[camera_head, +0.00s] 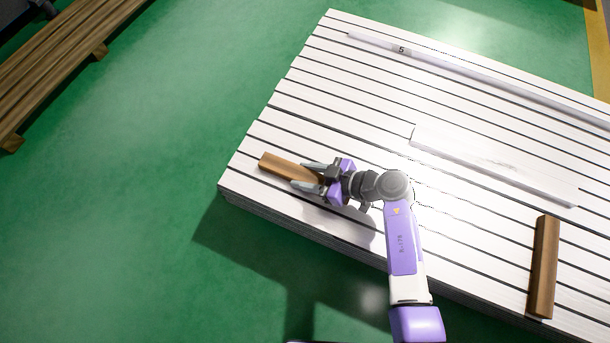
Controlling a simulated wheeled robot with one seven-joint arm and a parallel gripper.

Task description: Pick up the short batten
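A short brown wooden batten (274,164) lies at the left end of the white slatted stack, near its front left corner. My gripper (298,174) is over its right end, with the two grey fingers spread apart, one along each long side. The right end of the batten is hidden under the gripper. I cannot tell whether the fingers touch the wood or are a little above it. A second brown batten (543,267) lies on the right of the stack, well apart from my gripper, and looks longer in view.
The white slatted stack (365,112) has a long pale profile (480,77) marked 5 at the back and a shorter pale profile (490,163) mid-right. Brown wooden planks (55,65) are at the upper left. The green floor (140,200) between is clear.

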